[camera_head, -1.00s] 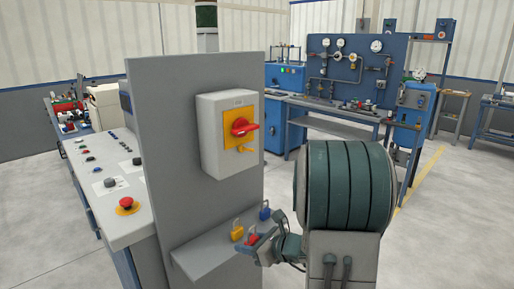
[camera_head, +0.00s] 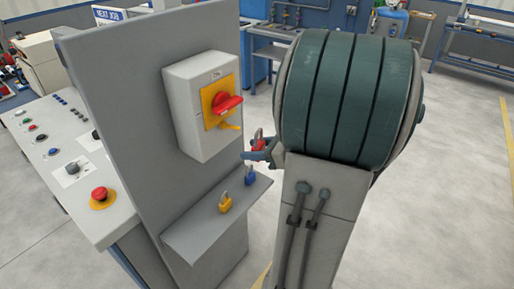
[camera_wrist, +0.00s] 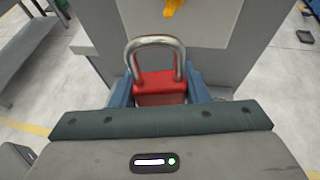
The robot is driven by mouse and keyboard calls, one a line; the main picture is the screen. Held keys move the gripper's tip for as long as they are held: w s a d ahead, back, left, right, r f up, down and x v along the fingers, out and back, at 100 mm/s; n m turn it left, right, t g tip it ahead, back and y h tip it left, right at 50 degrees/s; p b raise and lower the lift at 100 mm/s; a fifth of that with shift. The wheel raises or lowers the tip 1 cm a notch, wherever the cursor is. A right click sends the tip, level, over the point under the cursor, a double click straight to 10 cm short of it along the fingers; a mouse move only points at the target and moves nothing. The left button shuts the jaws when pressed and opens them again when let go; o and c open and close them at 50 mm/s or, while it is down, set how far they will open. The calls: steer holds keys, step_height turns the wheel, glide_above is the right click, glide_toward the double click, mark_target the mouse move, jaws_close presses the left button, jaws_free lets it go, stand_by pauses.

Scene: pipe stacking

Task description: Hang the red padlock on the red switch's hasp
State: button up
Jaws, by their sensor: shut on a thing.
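The red padlock (camera_wrist: 160,90) is held between the blue fingers of my gripper (camera_wrist: 160,97), its steel shackle pointing up and away in the wrist view. In the head view my gripper (camera_head: 262,150) holds the padlock (camera_head: 259,144) in the air, above the shelf and to the lower right of the switch box. The red switch (camera_head: 226,103) sits on a yellow plate on the grey box. Its yellow hasp (camera_head: 230,126) sticks out just below the red handle; a yellow part of it (camera_wrist: 172,6) shows at the top of the wrist view. The padlock is apart from the hasp.
A yellow padlock (camera_head: 225,203) and a blue padlock (camera_head: 250,176) stand on the grey shelf (camera_head: 205,235) below the box. A grey upright panel (camera_head: 130,110) carries the box. A console with buttons (camera_head: 60,165) is at the left.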

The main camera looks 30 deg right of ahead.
mark_target(219, 140)
steer(key=shift+w+a+f+b, duration=0.15)
steer(key=shift+w+a, duration=0.3)
steer(key=shift+w, duration=0.8)
steer(key=shift+w+a+f+b, duration=0.15)
steer(key=shift+w+a, duration=0.3)
steer(key=shift+w, duration=0.75)
steer(key=shift+w+a+f+b, duration=0.15)
steer(key=shift+w+a, duration=0.3)
steer(key=shift+w, duration=0.8)
steer(key=shift+w+a+b, duration=0.2)
steer(key=shift+b, duration=0.1)
steer(key=shift+a+r, duration=0.15)
steer(key=o, duration=1)
steer(key=shift+c, duration=0.2)
steer(key=shift+o, duration=0.7)
steer(key=shift+s+a+r, duration=0.1)
steer(key=shift+a+r, duration=0.05)
